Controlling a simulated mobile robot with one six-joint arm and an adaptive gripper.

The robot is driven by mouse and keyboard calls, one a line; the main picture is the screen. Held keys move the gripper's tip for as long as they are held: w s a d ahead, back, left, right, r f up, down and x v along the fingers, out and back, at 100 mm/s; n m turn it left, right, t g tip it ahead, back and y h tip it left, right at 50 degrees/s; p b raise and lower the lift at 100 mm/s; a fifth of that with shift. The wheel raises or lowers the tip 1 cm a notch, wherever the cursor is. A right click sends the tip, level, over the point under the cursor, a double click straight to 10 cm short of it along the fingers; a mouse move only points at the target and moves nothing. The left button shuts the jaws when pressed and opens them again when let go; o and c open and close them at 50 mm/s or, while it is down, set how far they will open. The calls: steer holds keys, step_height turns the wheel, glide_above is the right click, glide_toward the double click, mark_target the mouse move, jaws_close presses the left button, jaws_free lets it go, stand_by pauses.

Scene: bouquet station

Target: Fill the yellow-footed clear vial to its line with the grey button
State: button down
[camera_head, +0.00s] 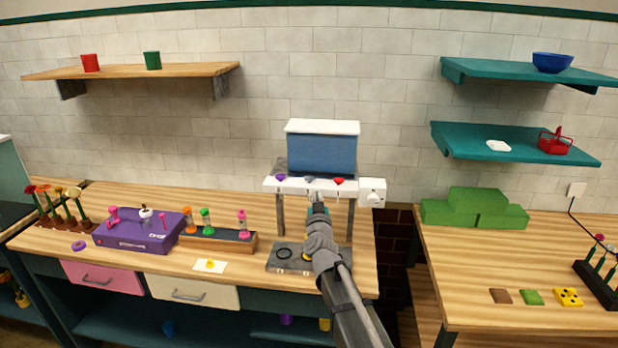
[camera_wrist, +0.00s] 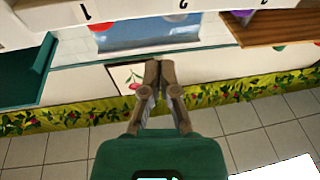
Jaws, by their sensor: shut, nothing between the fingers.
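In the head view, the dispenser's white bar (camera_head: 262,185) carries a purple button (camera_head: 281,177), a grey button (camera_head: 309,179) and a red button (camera_head: 339,181). My gripper (camera_head: 317,200) is just below the grey button, and I cannot tell whether it touches. In the wrist view, my gripper (camera_wrist: 158,64) is shut and empty, with the grey button (camera_wrist: 176,17) above its tips. A small yellow patch (camera_head: 306,257) shows on the dispenser base beside my arm. It may be the vial's foot; the clear vial and its line cannot be made out.
A dark ring (camera_head: 284,253) marks the dispenser base left of my arm. A purple box (camera_head: 140,232) and a rack (camera_head: 220,243) of coloured-footed vials stand further left. A white card (camera_head: 199,267) bears a yellow spot. Green blocks (camera_head: 475,209) lie on the right table.

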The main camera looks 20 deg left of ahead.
mark_target(309, 181)
steer(key=shift+s+a+r+m+t+h, duration=0.35)
steer(key=shift+a+r+m+t+h, duration=0.3)
steer(key=shift+a+h, duration=0.15)
steer(key=shift+s+a+r+m+t+h, duration=0.35)
steer(key=shift+a+r+m+t+h, duration=0.3)
steer(key=shift+a, duration=0.2)
steer(key=p+x, duration=0.1)
steer(key=x, duration=0.2)
steer(key=p+x, duration=0.1)
steer(key=x, duration=0.2)
steer(key=f+x, duration=0.1)
steer(key=x, duration=0.2)
steer(key=shift+w+a+r+p, duration=0.1)
steer(key=shift+w+r+p, duration=0.1)
steer(key=shift+w+p, duration=0.3)
steer(key=shift+f+b, duration=1.65)
steer(key=shift+b, duration=0.15)
steer(key=shift+f, duration=0.15)
steer(key=shift+s+f+b, duration=0.1)
steer(key=shift+f+b, duration=0.65)
steer(key=shift+b, duration=0.2)
steer(key=shift+s, duration=0.25)
